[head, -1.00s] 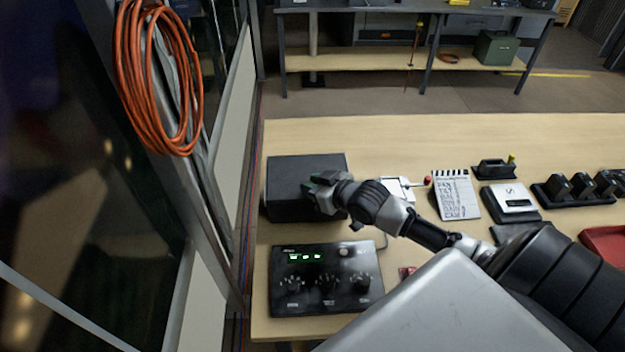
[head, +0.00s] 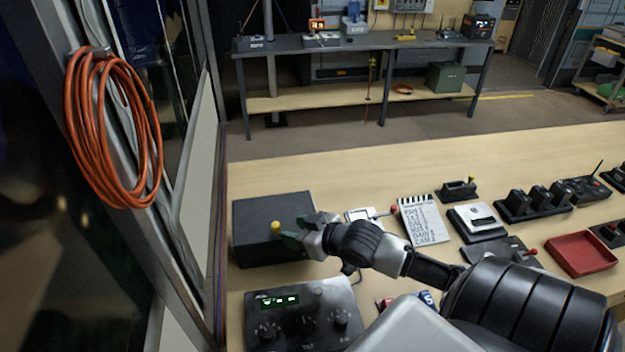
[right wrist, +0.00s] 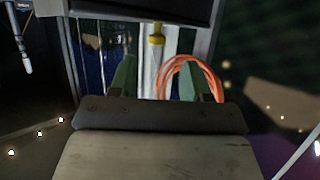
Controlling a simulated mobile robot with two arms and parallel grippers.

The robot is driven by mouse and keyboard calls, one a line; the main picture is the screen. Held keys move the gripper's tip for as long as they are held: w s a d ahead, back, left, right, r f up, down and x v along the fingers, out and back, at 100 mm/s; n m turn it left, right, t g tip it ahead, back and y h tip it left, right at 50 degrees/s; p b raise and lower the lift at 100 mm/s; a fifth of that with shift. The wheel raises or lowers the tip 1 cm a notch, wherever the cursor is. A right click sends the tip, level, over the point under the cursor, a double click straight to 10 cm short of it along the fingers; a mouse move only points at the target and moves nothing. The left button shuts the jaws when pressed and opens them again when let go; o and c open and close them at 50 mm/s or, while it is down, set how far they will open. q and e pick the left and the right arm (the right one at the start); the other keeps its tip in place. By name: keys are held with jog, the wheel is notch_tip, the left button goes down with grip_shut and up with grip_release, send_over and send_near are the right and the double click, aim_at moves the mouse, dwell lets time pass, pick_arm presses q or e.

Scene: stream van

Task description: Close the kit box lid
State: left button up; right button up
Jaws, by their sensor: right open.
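The kit box (head: 255,210) is a dark grey box at the left end of the wooden table. Its upper face is dark and flat, and I cannot tell how far its lid stands open. A yellow knob (head: 275,226) shows near its front. My right gripper (head: 292,236) is at the box's front right part, just right of the knob, and hides some of it. In the right wrist view the gripper (right wrist: 155,80) is open, with green fingers apart and the yellow knob (right wrist: 156,38) beyond them under a dark panel. My left gripper is not in view.
A control panel (head: 300,315) with green displays lies in front of the box. A notepad (head: 423,222), a white device (head: 478,220) and a red tray (head: 580,254) lie to the right. A window wall with an orange cable coil (head: 112,130) stands close on the left.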

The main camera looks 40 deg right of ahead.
jog(key=shift+v, duration=2.7)
